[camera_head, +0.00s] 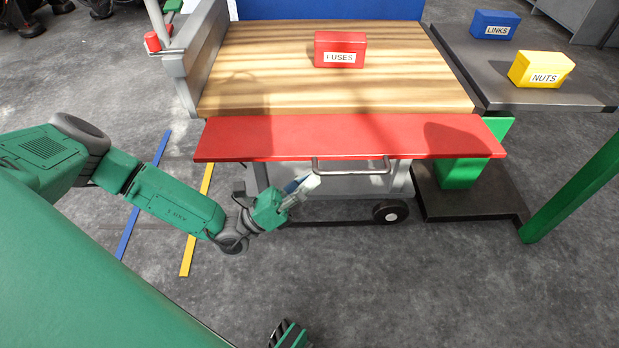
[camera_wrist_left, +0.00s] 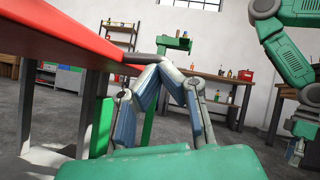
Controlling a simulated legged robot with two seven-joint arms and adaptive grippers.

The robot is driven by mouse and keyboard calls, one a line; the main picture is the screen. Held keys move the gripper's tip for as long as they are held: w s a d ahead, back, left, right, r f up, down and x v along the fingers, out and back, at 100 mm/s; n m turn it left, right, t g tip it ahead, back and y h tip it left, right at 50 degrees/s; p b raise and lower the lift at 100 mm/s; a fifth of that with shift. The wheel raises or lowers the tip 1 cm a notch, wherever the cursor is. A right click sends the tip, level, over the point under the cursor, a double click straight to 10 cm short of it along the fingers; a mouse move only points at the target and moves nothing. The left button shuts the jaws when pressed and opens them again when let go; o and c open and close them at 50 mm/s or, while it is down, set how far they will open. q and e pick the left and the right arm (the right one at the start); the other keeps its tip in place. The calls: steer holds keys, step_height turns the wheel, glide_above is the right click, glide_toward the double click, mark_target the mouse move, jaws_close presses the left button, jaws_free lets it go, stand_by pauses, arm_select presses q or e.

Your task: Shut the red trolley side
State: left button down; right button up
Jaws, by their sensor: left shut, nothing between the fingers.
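The red trolley side (camera_head: 350,137) is a long flat panel folded outward at the front of the trolley, lying about level with the wooden top. A grey bar handle (camera_head: 350,171) sits along its front edge. My left gripper (camera_head: 312,182) is shut and empty, just below the panel's front edge, close to the handle's left end. In the left wrist view the fingertips (camera_wrist_left: 168,66) meet beside the handle bar (camera_wrist_left: 146,58), and the panel's red face (camera_wrist_left: 60,35) rises on the left; I cannot tell whether they touch. Of my right arm only parts show, and its finger state is unclear.
A red FUSES box (camera_head: 340,50) stands on the wooden trolley top (camera_head: 260,85). A dark side table (camera_head: 480,65) on the right bears a blue LINKS box (camera_head: 494,24) and a yellow NUTS box (camera_head: 541,69). A green post (camera_head: 575,190) stands right. The floor in front is open.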

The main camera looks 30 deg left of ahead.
arm_select(q)
step_height(320, 180, up, 6)
steer(key=n+t+y+p, duration=0.1)
steer(key=n+y+p, duration=0.1)
steer(key=p, duration=0.4)
steer(key=shift+w+f+n, duration=0.1)
steer(key=shift+w+n, duration=0.05)
steer(key=shift+n, duration=0.55)
steer(key=w+a+r+n+g+y+p, duration=0.1)
steer(key=w+a+r+n+y+p, duration=0.3)
steer(key=p, duration=0.5)
steer(key=w+a+r+n+g+y+p, duration=0.1)
steer(key=w+a+r+n+y+p, duration=0.3)
steer(key=w+r+n+p, duration=0.5)
steer(key=shift+w+a+r+n+g+y+p, duration=0.15)
steer(key=shift+r+n+g+y+p, duration=0.15)
steer(key=shift+r+n+y+p, duration=0.35)
